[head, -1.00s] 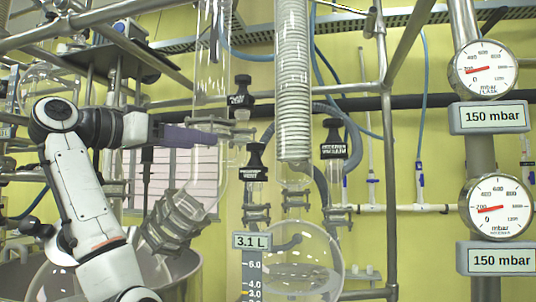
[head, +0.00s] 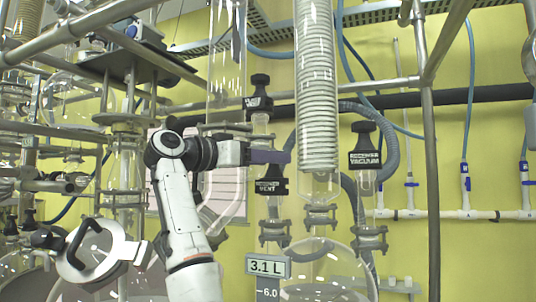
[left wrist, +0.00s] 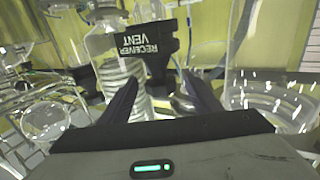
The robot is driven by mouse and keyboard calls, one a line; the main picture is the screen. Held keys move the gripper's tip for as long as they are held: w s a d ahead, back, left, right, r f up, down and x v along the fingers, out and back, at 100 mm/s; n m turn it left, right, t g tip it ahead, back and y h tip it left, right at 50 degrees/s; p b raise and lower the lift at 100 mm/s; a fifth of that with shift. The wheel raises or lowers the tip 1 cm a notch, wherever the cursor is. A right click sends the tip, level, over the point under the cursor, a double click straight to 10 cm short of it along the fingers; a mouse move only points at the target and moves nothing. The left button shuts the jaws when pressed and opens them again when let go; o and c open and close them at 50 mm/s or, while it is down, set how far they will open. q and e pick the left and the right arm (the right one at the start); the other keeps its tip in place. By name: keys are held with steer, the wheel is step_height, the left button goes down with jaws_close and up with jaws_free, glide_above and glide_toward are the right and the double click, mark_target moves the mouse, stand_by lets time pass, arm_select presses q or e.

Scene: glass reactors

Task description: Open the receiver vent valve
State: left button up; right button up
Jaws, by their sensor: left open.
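The receiver vent valve (head: 271,186) has a black handle with a white "RECEIVER VENT" label. It sits on a glass neck above the receiver flask (head: 322,270). My left gripper (head: 283,157) is level with the top of this handle and hides its upper part in the head view. In the left wrist view, the receiver vent valve (left wrist: 147,46) shows its label, tilted, just beyond and between the spread fingers of my left gripper (left wrist: 160,98). The fingers are open; I cannot tell if either touches the handle. My right gripper is not in view.
The receiver vacuum valve (head: 364,158) stands to the right, and another black-handled valve (head: 259,103) stands just behind and above. A coiled glass condenser (head: 317,90) hangs close to the right of my gripper. A steel post (head: 430,190) stands further right.

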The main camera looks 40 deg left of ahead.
arm_select(q)
steer(key=shift+w, duration=0.3)
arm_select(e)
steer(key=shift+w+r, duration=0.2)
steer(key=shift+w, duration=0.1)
arm_select(q)
steer(key=c, duration=1.1)
steer(key=shift+o, duration=0.2)
steer(key=shift+d+f+y, duration=0.1)
steer(key=shift+y, duration=0.2)
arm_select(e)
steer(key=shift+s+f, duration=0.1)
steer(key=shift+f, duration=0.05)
